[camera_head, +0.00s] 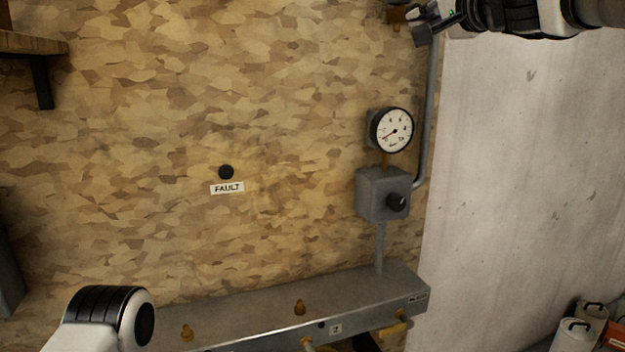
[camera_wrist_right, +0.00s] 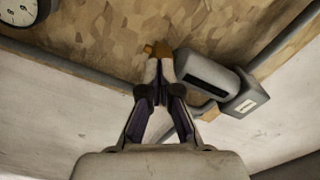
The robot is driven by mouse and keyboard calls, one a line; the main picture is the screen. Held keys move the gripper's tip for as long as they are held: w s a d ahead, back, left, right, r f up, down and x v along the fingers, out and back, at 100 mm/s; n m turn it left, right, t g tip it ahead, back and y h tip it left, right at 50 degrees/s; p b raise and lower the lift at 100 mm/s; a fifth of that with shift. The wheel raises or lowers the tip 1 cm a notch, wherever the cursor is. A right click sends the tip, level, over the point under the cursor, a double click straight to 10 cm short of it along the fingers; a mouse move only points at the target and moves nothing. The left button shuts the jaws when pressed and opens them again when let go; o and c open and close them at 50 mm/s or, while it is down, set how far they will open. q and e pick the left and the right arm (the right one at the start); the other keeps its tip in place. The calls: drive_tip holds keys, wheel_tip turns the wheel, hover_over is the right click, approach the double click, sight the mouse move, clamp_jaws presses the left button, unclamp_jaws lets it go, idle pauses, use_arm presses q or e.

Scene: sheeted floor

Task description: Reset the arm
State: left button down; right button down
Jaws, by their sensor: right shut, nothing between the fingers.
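My right gripper (camera_head: 430,24) is at the top right of the head view, high on the chipboard wall near a grey conduit. In the right wrist view its fingers (camera_wrist_right: 157,68) meet at the tips and hold nothing. A small brass-coloured piece (camera_wrist_right: 151,47) shows just beyond the fingertips; I cannot tell whether they touch it. My left gripper is out of view; only a white and black link of my left arm shows at the lower left of the head view.
A dial gauge (camera_head: 393,129) sits above a grey box with a black knob (camera_head: 397,203). A metal manifold (camera_head: 300,307) runs along the bottom. A grey cylinder (camera_wrist_right: 207,75) lies right of the fingers. Canisters (camera_head: 575,337) stand lower right.

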drive_tip(key=w+d+f+g+h, duration=0.2)
drive_tip(key=w+d+f, duration=0.1)
drive_tip(key=f, duration=1.1)
drive_tip(key=w+d+f+g+h, duration=0.2)
drive_tip(key=f, duration=1.2)
drive_tip(key=s+d+f+g+h, duration=0.1)
drive_tip(key=s+d+f+g, duration=0.15)
drive_tip(key=f, duration=1.25)
drive_tip(key=s+d+f+g+h, duration=0.15)
drive_tip(key=s+f, duration=0.25)
drive_tip(key=f, duration=1.1)
drive_tip(key=s+f+n+g+h, duration=0.1)
drive_tip(key=s+f+n+g, duration=0.35)
drive_tip(key=s+f, duration=1.65)
drive_tip(key=s+a+f+n+g, duration=0.1)
drive_tip(key=s+f, duration=0.3)
drive_tip(key=s, duration=0.7)
drive_tip(key=s+a+f+n+g+y, duration=0.1)
drive_tip(key=s+f+n+g, duration=0.1)
drive_tip(key=s, duration=0.8)
wheel_tip(320, 180, down, 2)
drive_tip(key=shift+s+f+g+b, duration=0.1)
drive_tip(key=shift+s+g+b, duration=0.3)
drive_tip(key=shift+g, duration=0.35)
